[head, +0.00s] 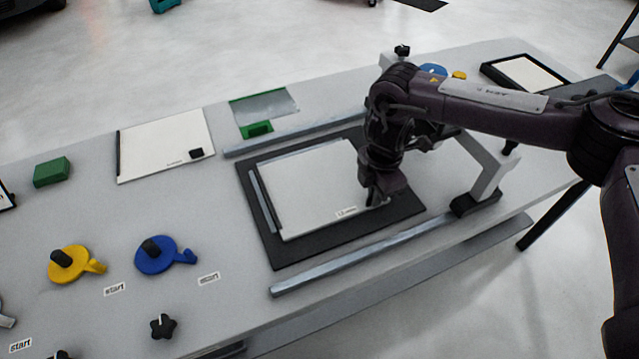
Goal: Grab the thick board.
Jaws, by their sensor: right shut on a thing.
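A white board (308,190) with a small label near its lower right corner lies on a black mat (300,250) in the middle of the table. A dark strip runs along its left side. My right gripper (375,197) is at the board's right edge, pointing down, and is shut on that edge. The arm hides the fingertips in part. A second white board (165,145) with a dark left edge lies to the left. The label texts are too small to tell which board is thick. My left gripper is not in view.
Metal rails (360,255) run in front of and behind (290,134) the mat. A grey bridge-like frame (490,170) stands to the right. Yellow (70,262) and blue (155,258) knobbed discs, a green block (52,172) and a black-framed panel (525,73) lie around.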

